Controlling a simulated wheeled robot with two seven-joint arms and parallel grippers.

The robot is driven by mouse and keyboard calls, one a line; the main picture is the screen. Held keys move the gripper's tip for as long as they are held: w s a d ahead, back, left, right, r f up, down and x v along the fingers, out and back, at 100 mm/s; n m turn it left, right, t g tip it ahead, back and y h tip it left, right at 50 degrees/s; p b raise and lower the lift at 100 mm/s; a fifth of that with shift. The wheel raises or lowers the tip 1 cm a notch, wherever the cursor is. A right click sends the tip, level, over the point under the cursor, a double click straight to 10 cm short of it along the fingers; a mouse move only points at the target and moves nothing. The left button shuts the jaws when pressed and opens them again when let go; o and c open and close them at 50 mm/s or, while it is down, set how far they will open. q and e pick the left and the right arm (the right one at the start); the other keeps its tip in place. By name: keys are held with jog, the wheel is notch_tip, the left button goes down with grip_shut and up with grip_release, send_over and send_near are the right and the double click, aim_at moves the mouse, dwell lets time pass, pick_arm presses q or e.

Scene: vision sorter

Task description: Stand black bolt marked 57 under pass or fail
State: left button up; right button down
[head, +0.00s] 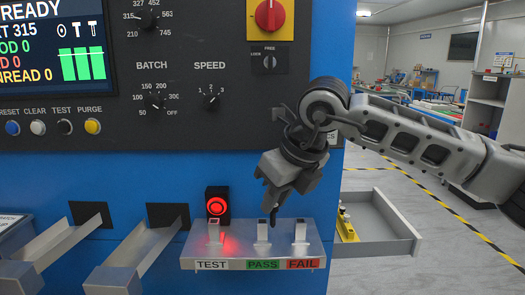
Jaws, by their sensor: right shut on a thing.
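My right gripper (277,200) comes in from the right and points down, shut, above the right half of the grey stand (235,250). A thin dark piece (273,217), likely the black bolt, shows under its fingertips; no number 57 is readable. The stand has a TEST label (212,265), a green PASS label (263,265) and a red FAIL label (302,264). An upright metal holder stands behind each label. The dark piece is just right of the holder at PASS (262,231); whether it touches the stand I cannot tell. My left gripper is out of view.
A red lamp (217,205) glows behind the TEST holder. Two metal chutes (60,240) come out of the blue machine (100,185) at left. An open grey drawer (385,225) with a yellow piece (347,228) is at right. The machine's panel stands close behind the gripper.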

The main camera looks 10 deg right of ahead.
jog(key=w+m+h, duration=0.1)
jog(key=m, duration=0.1)
jog(key=w+a+r+m+h, duration=0.1)
jog(key=m, duration=0.2)
jog(key=w+r+m+h, duration=0.1)
jog(key=m, duration=0.2)
jog(key=shift+a+r+h, duration=0.1)
jog(key=shift+a+h, duration=0.2)
jog(key=shift+a, duration=0.1)
jog(key=shift+f, duration=0.35)
jog(key=shift+f+b, duration=0.5)
jog(key=shift+b, duration=0.4)
jog(key=shift+f, duration=0.2)
pick_arm(q)
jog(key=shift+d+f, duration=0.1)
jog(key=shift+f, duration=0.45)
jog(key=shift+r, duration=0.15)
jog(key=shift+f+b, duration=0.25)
jog(key=shift+b, duration=0.15)
pick_arm(e)
jog(key=shift+t, duration=0.3)
